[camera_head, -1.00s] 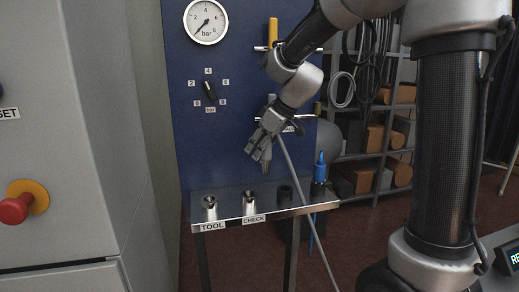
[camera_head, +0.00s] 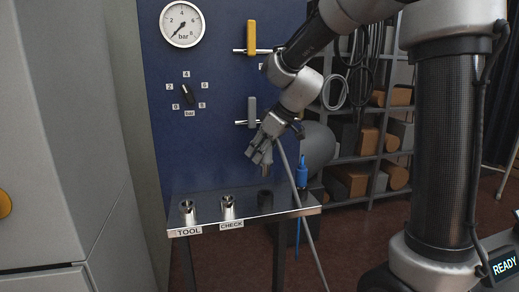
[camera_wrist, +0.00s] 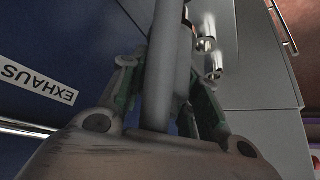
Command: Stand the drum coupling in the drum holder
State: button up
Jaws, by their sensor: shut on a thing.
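My gripper (camera_head: 261,152) hangs above the metal shelf (camera_head: 245,213), pointing down. It is shut on a grey coupling-like piece (camera_head: 266,171), which I take as the drum coupling; its tip points down, clear of the shelf. In the wrist view a thick grey tube (camera_wrist: 170,60) runs between the fingers (camera_wrist: 160,95). A thin grey hose or rod (camera_head: 302,210) slants from the gripper down past the shelf front.
Metal cups marked TOOL (camera_head: 187,212) and CHECK (camera_head: 228,208) stand left on the shelf. A blue panel (camera_head: 215,120) with gauge (camera_head: 182,24) and valve handles rises behind. A grey cabinet (camera_head: 60,150) stands left.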

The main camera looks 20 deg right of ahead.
jog(key=shift+f, duration=4.4)
jog(key=shift+s+f, duration=0.1)
jog(key=shift+f, duration=0.25)
jog(key=o, duration=1.2)
jog(key=shift+r, duration=0.1)
jog(key=v, duration=1.2)
jog(key=s+d+m+h, duration=0.2)
jog(key=s+d+m, duration=0.2)
jog(key=s, duration=0.8)
jog(key=s+d+m+h, duration=0.2)
jog(key=s+d+m, duration=0.3)
jog(key=s, duration=0.8)
jog(key=d, duration=0.2)
jog(key=shift+d+r+h, duration=0.3)
jog(key=shift+d, duration=0.1)
